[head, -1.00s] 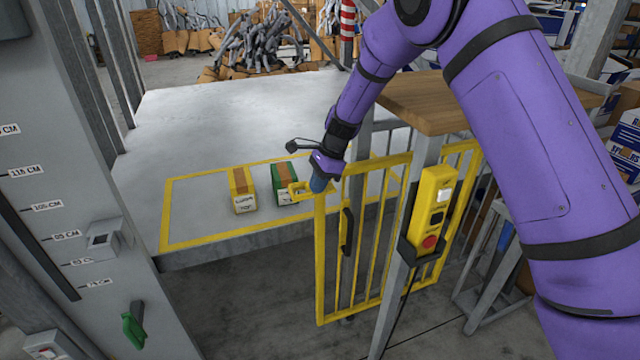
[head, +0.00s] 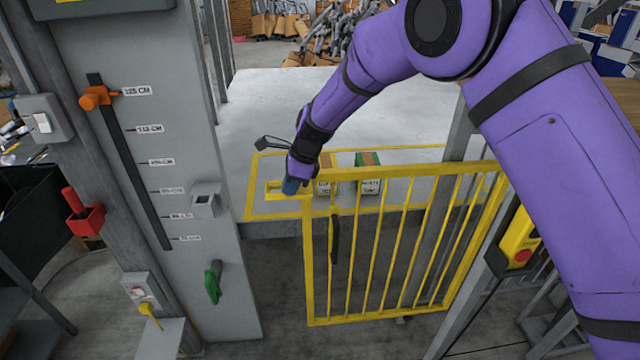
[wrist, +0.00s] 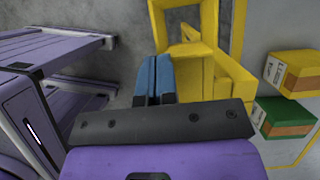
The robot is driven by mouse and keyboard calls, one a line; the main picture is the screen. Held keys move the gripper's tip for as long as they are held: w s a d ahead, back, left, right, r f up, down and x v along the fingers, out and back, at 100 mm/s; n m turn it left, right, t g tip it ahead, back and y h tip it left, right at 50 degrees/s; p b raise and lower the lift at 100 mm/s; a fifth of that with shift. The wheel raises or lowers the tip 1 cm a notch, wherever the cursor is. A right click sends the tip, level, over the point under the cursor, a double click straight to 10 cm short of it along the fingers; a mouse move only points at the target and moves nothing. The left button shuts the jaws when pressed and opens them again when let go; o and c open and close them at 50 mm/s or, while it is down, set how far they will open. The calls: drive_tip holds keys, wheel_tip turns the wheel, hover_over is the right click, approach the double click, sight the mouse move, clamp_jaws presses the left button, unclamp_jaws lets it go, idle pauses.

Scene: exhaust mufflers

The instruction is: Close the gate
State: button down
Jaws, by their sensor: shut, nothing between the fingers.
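The yellow barred gate (head: 390,172) stands in front of the raised platform in the head view, hinged at the post on the right. Its free left edge is apart from the grey panel (head: 235,290), with a gap between them. A yellow latch loop (head: 272,188) sticks out left from its top corner, and a grey catch box (head: 206,203) sits on the panel. My gripper (head: 290,186) is shut and empty at that corner, beside the latch. In the wrist view the blue fingers (wrist: 153,80) are together next to the yellow gate frame (wrist: 228,82); contact is hard to tell.
A yellow box (head: 325,182) and a green box (head: 368,180) sit on the platform (head: 270,110) behind the gate. A green handle (head: 213,282) juts from the panel below the catch box. A yellow control box (head: 520,240) hangs at the right post.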

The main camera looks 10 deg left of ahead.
drive_tip(key=s+a, duration=0.3)
drive_tip(key=a, duration=0.6)
drive_tip(key=s+a, duration=0.3)
drive_tip(key=a, duration=0.6)
drive_tip(key=shift+a+f, duration=0.2)
drive_tip(key=shift+a, duration=0.05)
